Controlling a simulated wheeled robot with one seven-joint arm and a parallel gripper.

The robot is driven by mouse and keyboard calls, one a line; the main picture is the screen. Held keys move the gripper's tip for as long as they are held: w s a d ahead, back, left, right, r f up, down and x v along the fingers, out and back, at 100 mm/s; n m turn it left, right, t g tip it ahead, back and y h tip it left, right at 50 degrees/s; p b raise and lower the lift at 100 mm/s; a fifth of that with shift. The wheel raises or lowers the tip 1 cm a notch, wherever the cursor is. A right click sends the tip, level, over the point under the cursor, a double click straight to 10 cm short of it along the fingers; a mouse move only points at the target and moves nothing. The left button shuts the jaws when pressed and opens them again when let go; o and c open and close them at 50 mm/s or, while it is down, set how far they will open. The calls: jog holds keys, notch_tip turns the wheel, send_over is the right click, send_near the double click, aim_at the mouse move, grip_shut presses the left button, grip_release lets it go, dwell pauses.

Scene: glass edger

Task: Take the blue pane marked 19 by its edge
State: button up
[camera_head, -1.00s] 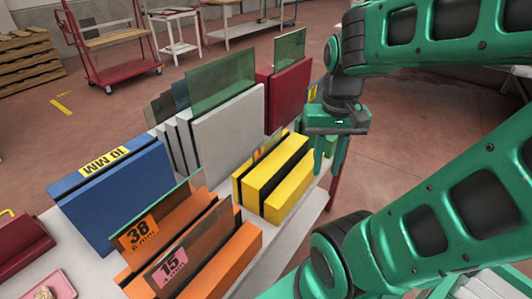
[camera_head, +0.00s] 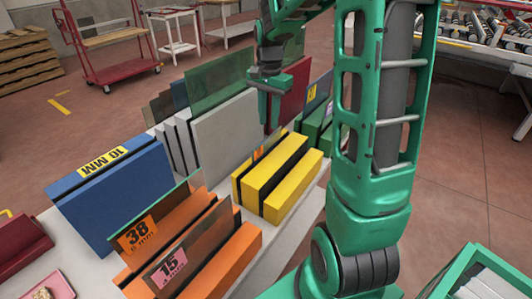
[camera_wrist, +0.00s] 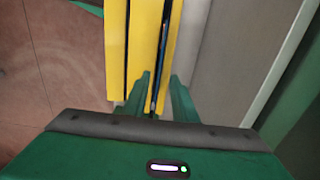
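My gripper (camera_head: 269,108) points down over the rear of the yellow rack (camera_head: 283,188), beside the large grey block. In the wrist view its two fingers (camera_wrist: 162,98) are apart, with the thin, dark bluish top edge of a pane (camera_wrist: 164,48) between them; a gap shows on each side. That pane stands in a slot of the yellow rack; an orange label (camera_head: 270,142) partly shows there, its number unreadable. Another bluish pane with a yellow label (camera_head: 312,92) stands in the green rack behind; its number is also unreadable. I cannot tell which is 19.
The grey block (camera_head: 225,140) with a green pane stands close left of my gripper. An orange rack (camera_head: 240,252) holds panes marked 38 and 15 in front. A blue block (camera_head: 115,195) marked 10 MM is at left. A red block (camera_head: 290,90) stands behind.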

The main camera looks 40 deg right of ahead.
aim_at(267, 140)
jog(key=shift+a+f, duration=0.2)
jog(key=shift+f, duration=4.05)
grip_shut()
